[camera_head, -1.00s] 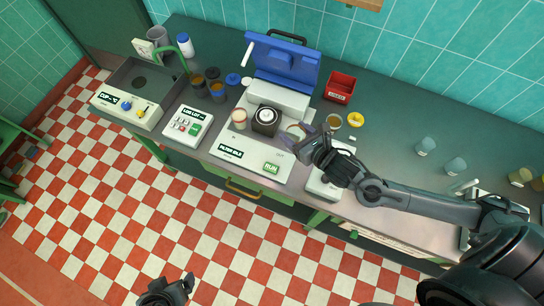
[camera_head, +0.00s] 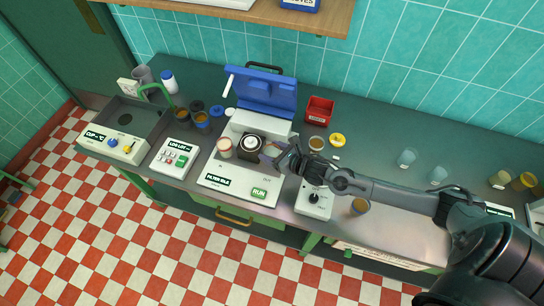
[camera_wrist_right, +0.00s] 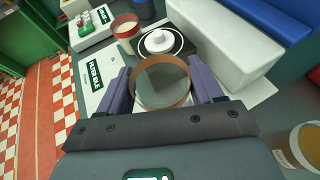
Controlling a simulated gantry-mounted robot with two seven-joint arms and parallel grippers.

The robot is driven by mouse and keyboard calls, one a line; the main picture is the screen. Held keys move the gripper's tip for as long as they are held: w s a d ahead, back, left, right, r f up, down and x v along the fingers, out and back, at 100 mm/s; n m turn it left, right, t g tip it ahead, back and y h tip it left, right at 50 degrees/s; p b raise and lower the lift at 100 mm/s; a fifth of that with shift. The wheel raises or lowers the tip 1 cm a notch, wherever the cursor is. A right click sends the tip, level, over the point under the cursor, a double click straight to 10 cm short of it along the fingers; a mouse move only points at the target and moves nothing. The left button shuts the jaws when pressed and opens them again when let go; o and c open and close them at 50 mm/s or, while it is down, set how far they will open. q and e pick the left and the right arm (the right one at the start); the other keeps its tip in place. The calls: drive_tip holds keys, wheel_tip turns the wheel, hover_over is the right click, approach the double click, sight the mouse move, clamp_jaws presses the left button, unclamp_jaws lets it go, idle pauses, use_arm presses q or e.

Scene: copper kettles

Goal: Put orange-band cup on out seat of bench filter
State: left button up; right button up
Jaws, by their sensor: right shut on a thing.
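The orange-band cup (camera_wrist_right: 162,82), clear with a brownish-orange rim, is between the two fingers of my right gripper (camera_head: 274,152), which is shut on it. In the right wrist view it appears upright. It is beside the black block with a white knob (camera_head: 251,142) on the bench filter (camera_head: 222,182), over the filter's right side. The fingers mostly hide the cup in the head view. I cannot tell whether it touches the filter; the seat beneath is hidden. Another cup with a reddish band (camera_head: 224,147) stands at the filter's left side. My left gripper is out of view.
The filter's blue lid (camera_head: 266,92) stands open behind. A red bin (camera_head: 319,110), an amber cup (camera_head: 316,144) and a yellow ring (camera_head: 337,140) are to the right. A dial box (camera_head: 313,202) and another cup (camera_head: 360,206) lie near my right forearm.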

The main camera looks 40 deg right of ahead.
drive_tip(key=shift+w+d+f, duration=0.2)
drive_tip(key=shift+f, duration=1.95)
drive_tip(key=shift+f, duration=0.15)
drive_tip(key=o, duration=1)
drive_tip(key=shift+o, duration=0.2)
